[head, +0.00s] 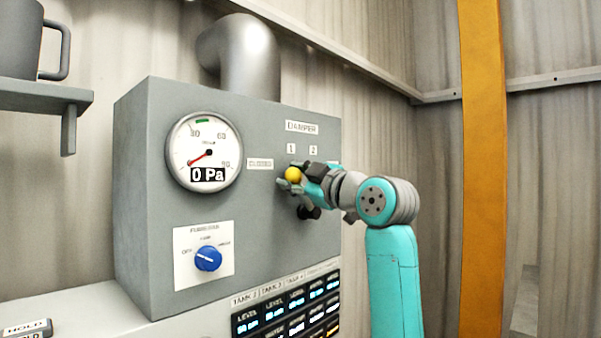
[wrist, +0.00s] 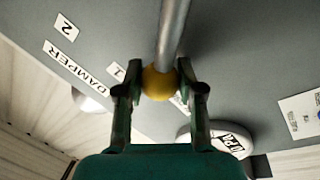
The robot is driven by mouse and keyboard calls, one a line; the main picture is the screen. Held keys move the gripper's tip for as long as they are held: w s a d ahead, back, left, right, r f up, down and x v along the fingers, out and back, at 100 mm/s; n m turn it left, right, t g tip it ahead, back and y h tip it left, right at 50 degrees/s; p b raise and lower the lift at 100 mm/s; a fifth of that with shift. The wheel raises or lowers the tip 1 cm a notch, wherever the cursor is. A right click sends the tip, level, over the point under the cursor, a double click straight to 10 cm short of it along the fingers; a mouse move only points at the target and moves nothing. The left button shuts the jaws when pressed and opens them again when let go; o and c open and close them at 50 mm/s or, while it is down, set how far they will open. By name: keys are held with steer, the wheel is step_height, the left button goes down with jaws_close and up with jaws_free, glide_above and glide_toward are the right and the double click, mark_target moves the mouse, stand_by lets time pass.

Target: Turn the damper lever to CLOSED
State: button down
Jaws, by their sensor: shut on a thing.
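The damper lever has a yellow ball knob (head: 292,175) on a metal rod (wrist: 172,35), on the front of a grey cabinet. My gripper (head: 296,178) reaches in from the right and is shut on the yellow knob. In the wrist view the two fingers (wrist: 160,88) stand on either side of the knob. The CLOSED label (head: 260,164) is left of the knob, and labels 1 (head: 291,148) and 2 (head: 313,150) are above it. The lever's lower end is partly hidden by my gripper in the head view.
A round gauge (head: 204,150) on the grey cabinet (head: 150,200) reads 0 Pa. A blue rotary knob (head: 208,258) sits below it. A lit tank panel (head: 285,305) is under the cabinet. An orange post (head: 482,150) stands to the right of my arm.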

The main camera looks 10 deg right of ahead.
steer(key=shift+s+a+f+n+y, duration=0.25)
steer(key=shift+a+f+n+y, duration=0.2)
steer(key=shift+n, duration=0.45)
steer(key=shift+f, duration=0.15)
steer(key=c, duration=0.7)
jaws_free()
steer(key=shift+s, duration=0.1)
steer(key=v, duration=1.2)
steer(key=shift+r, duration=0.25)
